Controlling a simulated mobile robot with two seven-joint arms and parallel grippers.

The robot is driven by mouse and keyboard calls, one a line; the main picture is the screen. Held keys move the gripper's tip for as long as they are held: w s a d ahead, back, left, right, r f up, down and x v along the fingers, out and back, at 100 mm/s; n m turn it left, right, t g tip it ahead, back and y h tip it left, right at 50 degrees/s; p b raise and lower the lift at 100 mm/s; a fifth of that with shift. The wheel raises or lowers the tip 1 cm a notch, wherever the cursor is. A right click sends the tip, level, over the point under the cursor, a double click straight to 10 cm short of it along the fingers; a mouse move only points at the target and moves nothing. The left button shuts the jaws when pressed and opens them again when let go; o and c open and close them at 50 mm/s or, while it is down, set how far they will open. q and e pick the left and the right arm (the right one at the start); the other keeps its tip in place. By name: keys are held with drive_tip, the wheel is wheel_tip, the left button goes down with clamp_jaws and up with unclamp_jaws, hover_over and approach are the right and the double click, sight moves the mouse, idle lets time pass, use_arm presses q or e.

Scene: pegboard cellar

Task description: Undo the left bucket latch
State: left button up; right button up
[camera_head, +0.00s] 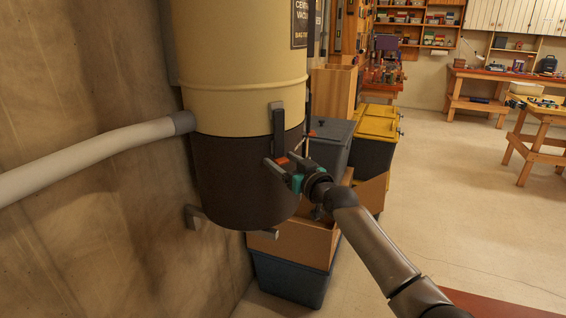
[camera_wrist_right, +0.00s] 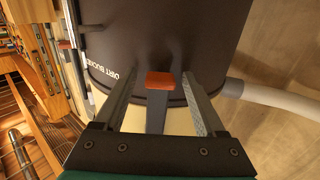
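The dark brown dirt bucket (camera_head: 235,180) hangs under the tan vacuum canister (camera_head: 245,65). On its front is a dark grey latch (camera_head: 278,130) with an orange-red tip, upright across the seam. My right gripper (camera_head: 277,164) is at the latch's lower end. In the right wrist view, its two fingers stand apart on either side of the latch's red tip (camera_wrist_right: 160,81), with a visible gap on each side. A second latch with a red tip (camera_head: 311,134) shows partly at the canister's right edge. My left gripper is not in view.
A grey hose (camera_head: 90,155) runs from the canister to the left along the wall. Below and behind are a cardboard box (camera_head: 305,243), a blue bin (camera_head: 290,280), and grey and yellow-lidded bins (camera_head: 378,122). Open floor lies to the right, before the workbenches.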

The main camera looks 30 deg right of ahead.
clamp_jaws()
idle(0.4)
idle(0.9)
